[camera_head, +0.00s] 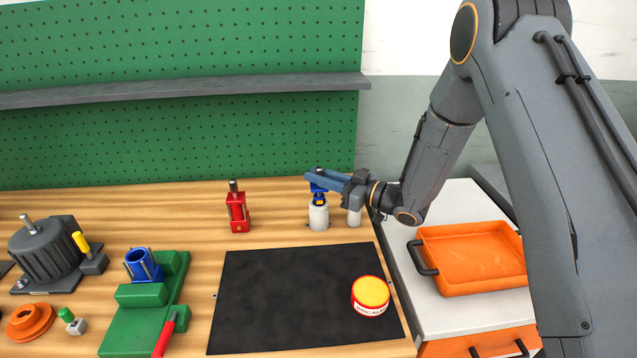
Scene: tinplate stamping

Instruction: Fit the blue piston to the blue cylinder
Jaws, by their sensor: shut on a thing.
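The blue cylinder (144,266) stands upright and open at the top, with thin metal rods around it, on the green fixture (147,297) at the left. The blue piston (319,197) is at the back of the bench, directly over a white post (319,217). My gripper (315,180) is shut on the piston near its top, reaching in from the right. The fingers hide part of the piston. I cannot tell whether its lower end still rests on the post. The gripper is well to the right of the cylinder and behind it.
A black mat (290,300) bears a round yellow-and-red tin (370,295). A grey motor (45,255) stands left; an orange tray (470,258) right.

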